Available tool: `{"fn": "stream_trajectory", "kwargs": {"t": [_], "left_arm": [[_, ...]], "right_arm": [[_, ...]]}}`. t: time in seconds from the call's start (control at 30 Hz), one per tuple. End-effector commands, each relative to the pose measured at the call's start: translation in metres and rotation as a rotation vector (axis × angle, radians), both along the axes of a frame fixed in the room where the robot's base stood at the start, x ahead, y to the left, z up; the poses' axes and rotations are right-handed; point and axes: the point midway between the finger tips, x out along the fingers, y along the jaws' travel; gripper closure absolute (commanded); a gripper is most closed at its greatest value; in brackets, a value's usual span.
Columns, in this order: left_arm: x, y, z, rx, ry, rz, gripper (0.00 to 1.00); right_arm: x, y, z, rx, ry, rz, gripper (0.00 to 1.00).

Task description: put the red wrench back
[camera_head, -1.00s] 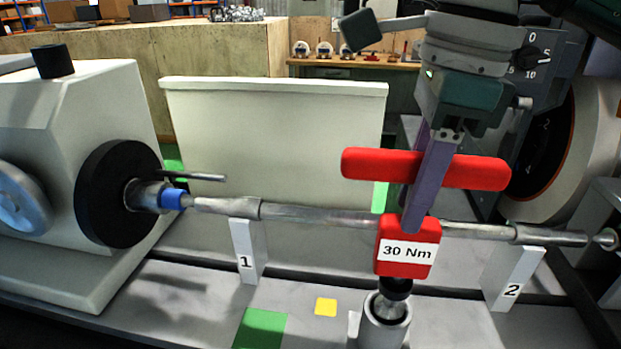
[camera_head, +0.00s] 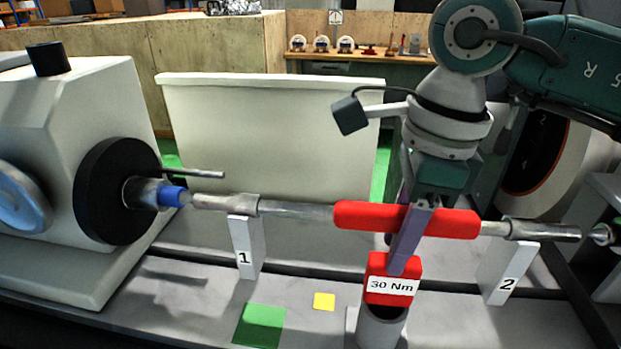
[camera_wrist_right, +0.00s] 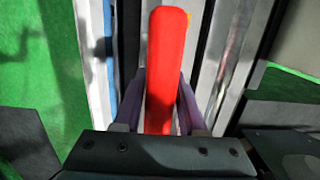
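The red wrench (camera_head: 391,284) has a red crossbar and a red block labelled "30 Nm". In the head view it stands roughly upright, with its lower end hidden inside a grey cylindrical holder (camera_head: 381,331). My right gripper (camera_head: 401,262) comes from above, with its purple fingers on either side of the crossbar, shut on the wrench. In the right wrist view the red crossbar (camera_wrist_right: 166,70) runs between the two fingers (camera_wrist_right: 162,100). My left gripper is in neither view.
A long metal shaft (camera_head: 295,211) lies behind the wrench, near supports 1 (camera_head: 246,248) and 2 (camera_head: 508,275). A black chuck (camera_head: 103,192) is at the left. Green (camera_head: 260,326) and yellow (camera_head: 324,301) patches mark the bench left of the holder.

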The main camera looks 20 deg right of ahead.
Motion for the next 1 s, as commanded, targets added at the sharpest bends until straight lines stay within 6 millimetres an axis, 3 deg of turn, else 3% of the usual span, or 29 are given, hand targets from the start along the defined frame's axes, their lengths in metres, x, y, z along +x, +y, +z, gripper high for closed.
{"fn": "stream_trajectory", "kwargs": {"t": [0.2,0.57,1.0], "left_arm": [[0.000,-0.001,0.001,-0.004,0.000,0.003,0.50],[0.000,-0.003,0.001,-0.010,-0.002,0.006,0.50],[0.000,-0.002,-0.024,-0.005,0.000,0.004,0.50]], "right_arm": [[0.000,0.000,0.000,0.001,0.001,0.000,0.36],[0.000,-0.001,0.009,-0.001,-0.002,0.000,0.36],[-0.005,-0.010,0.100,-0.002,-0.005,0.000,0.36]]}}
